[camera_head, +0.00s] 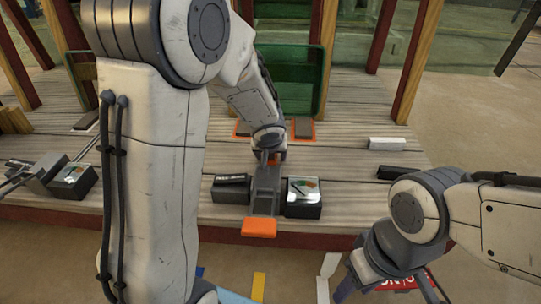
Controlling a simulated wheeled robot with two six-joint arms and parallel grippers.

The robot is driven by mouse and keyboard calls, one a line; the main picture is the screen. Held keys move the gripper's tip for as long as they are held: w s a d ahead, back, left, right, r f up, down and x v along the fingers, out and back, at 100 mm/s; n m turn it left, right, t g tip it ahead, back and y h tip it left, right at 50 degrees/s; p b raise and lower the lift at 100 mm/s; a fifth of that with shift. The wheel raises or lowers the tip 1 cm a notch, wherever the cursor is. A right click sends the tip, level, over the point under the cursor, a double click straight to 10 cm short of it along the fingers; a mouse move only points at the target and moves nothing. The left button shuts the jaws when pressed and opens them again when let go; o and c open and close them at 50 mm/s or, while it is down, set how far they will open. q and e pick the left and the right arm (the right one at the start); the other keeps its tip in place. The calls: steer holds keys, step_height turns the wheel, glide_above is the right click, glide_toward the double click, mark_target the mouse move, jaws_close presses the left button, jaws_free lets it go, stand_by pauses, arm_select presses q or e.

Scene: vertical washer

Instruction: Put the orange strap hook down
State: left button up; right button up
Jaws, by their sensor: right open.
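The orange strap hook shows as a grey body (265,190) with an orange end (258,228) towards me and a small orange part under my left wrist. It is over the wooden deck, between a black box and a box with a label. My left gripper (268,158) is at its far end and appears shut on it; my wrist partly hides the fingers. I cannot tell whether the hook touches the deck. My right gripper (390,293) is open and empty, pointing down in front of the deck at the lower right.
The black box (231,188) and the labelled box (304,198) flank the hook closely. Similar dark boxes (72,181) lie at the left. A white block (387,144) and a black block (398,173) lie at the right. Wooden posts and a green panel (290,75) stand behind.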

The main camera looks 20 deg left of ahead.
arm_select(q)
steer(key=shift+r, duration=0.15)
steer(key=shift+s+r+p, duration=0.1)
steer(key=shift+r+p, duration=0.2)
steer(key=shift+p, duration=0.1)
steer(key=p+v, duration=0.6)
steer(key=v, duration=0.5)
steer(key=shift+s+r, duration=0.15)
steer(key=shift+s, duration=0.05)
